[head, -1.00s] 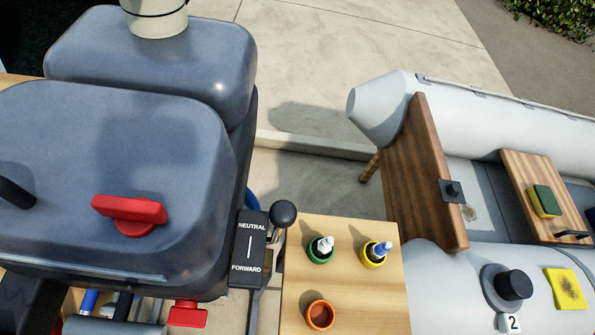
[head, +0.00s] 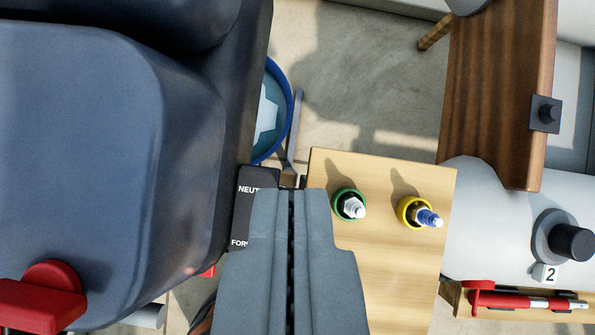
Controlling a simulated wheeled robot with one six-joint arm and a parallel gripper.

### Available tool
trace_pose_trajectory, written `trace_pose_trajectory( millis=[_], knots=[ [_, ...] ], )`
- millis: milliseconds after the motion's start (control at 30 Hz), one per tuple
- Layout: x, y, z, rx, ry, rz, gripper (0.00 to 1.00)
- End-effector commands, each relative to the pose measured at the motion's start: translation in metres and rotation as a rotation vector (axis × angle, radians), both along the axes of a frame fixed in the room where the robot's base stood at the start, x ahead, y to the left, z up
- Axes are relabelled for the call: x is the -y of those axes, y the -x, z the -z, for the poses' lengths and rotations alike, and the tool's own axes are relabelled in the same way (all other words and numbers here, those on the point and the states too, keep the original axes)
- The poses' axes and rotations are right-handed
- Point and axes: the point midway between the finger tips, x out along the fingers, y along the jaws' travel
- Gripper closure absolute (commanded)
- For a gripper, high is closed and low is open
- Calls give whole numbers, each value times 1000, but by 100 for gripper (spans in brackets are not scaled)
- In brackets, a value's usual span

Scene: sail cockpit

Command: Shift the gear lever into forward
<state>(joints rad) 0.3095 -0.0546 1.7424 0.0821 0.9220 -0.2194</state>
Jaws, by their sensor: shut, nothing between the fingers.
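My gripper (head: 291,196) is shut, its fingers pointing up the picture. It is just right of the black shift plate (head: 242,217) on the engine's side. The plate's NEUTRAL marking is at the top and FORWARD at the bottom, both partly covered by the gripper. The gear lever's black ball knob is not visible now; my gripper covers the area beside the plate. A thin grey bar (head: 295,130) shows beyond the fingertips; I cannot tell whether it belongs to the lever. Contact between gripper and lever cannot be seen.
The blue-grey outboard engine (head: 100,150) with a red handle (head: 45,295) fills the left. A wooden board (head: 390,270) at right holds spark plugs in a green ring (head: 348,204) and a yellow ring (head: 411,212). A blue-rimmed bucket (head: 285,85) stands below. The grey inflatable boat (head: 475,215) is farther right.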

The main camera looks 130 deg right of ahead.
Motion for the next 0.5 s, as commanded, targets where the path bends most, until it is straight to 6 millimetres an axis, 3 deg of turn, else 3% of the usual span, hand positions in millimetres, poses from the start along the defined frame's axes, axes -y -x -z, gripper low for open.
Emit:
trace_pose_trajectory(
  millis=[267,500],
  knots=[
    [1,-6,10,-1,0,0,100],
    [4,-25,43,-2,0,0,100]
  ],
)
